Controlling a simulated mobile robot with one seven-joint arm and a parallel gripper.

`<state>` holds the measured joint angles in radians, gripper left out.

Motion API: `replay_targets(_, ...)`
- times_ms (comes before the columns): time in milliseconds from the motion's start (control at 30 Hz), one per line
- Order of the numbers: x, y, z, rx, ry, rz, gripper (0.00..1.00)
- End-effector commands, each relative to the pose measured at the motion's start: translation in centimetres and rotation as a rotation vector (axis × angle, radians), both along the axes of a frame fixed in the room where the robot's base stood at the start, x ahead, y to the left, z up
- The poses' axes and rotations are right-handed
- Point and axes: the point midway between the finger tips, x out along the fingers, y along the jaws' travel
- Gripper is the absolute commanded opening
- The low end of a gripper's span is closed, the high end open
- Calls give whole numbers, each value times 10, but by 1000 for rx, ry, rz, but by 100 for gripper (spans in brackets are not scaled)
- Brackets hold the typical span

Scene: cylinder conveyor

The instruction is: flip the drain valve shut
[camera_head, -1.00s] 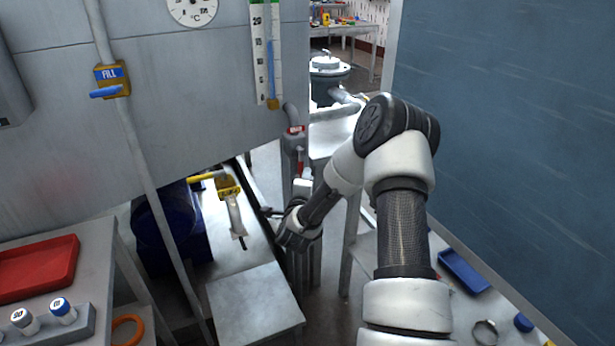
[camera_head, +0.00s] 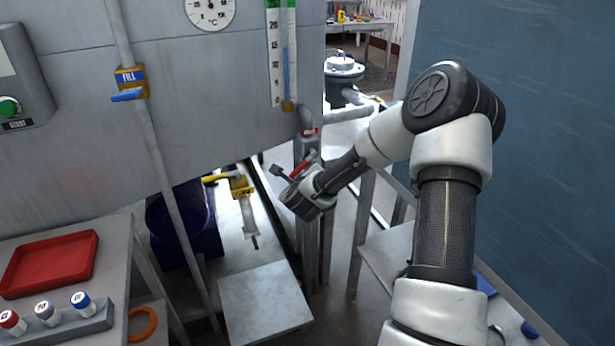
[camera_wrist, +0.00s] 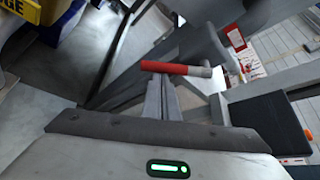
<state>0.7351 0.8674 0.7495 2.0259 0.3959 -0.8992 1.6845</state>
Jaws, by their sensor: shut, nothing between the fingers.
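The drain valve appears to be the red-labelled valve (camera_head: 309,132) on the grey pipe at the tank's lower right corner; its label is too small to read. Its red lever (camera_head: 302,165) slants down to the left. In the wrist view the red lever (camera_wrist: 178,68) lies across the picture with a pale end at the right. My gripper (camera_head: 281,172) is shut and empty, right beside the lever. In the wrist view the fingertips of my gripper (camera_wrist: 160,80) are just under the lever; I cannot tell whether they touch it.
A fill valve (camera_head: 130,83) with a blue lever is on the left pipe. A yellow valve (camera_head: 241,185) sits low, left of my gripper; part of its label shows in the wrist view (camera_wrist: 18,8). A red tray (camera_head: 50,264) and capped vials stand at lower left. A blue wall is at right.

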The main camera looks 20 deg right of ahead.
Motion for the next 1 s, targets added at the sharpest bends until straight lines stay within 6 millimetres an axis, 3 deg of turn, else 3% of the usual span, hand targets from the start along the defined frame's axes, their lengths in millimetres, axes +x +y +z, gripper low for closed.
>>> replay_targets(500, 0, 14, 29, 460, 12, -2, 0)
replay_targets(1000, 0, 19, 42, 672, 21, 0, 0)
